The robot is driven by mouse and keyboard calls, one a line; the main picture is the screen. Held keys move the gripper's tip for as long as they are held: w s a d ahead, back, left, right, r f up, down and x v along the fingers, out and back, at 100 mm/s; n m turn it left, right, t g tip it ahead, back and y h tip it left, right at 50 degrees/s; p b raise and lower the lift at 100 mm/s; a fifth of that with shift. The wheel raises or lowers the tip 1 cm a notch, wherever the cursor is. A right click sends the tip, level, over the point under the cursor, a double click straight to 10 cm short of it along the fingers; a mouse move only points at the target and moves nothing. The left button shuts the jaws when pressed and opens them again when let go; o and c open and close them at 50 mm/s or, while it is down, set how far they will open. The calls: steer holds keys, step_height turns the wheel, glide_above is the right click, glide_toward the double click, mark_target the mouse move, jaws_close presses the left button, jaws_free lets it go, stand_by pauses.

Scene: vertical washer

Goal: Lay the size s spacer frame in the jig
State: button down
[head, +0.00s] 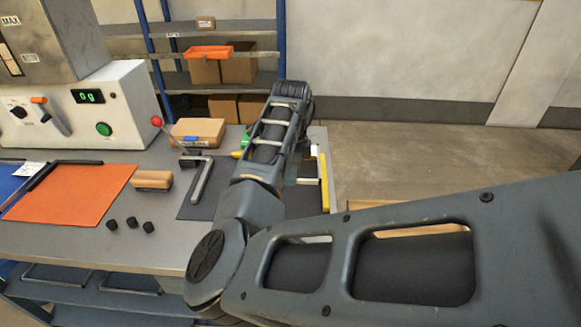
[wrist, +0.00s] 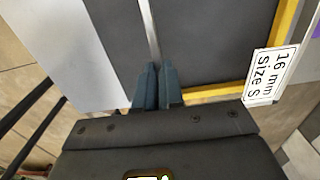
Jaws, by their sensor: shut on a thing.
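In the wrist view my gripper (wrist: 158,82) has its two blue fingers close together on a thin silver bar (wrist: 152,30), which looks like a side of the spacer frame. The bar runs away from the fingertips over a dark mat (wrist: 215,45). The jig's yellow rail (wrist: 287,22) forms a corner to the right, beside a label (wrist: 270,75) reading "16 mm Size S". The frame's other sides are not visible here. In the head view the yellow rail (head: 323,182) stands at the mat's right edge; my arm hides my gripper and much of the jig.
A cardboard box (head: 198,131) and red-knobbed lever (head: 157,121) stand behind. Open floor lies right of the bench.

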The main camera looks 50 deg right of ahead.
mark_target(291, 197)
steer(key=shift+f+b, duration=1.4)
steer(key=shift+f, duration=1.1)
steer(key=shift+f, duration=0.2)
steer(key=shift+w+d, duration=0.2)
steer(key=shift+w, duration=0.05)
steer(key=c, duration=1.2)
jaws_free()
steer(key=shift+r+p, duration=2.4)
steer(key=shift+r, duration=1.65)
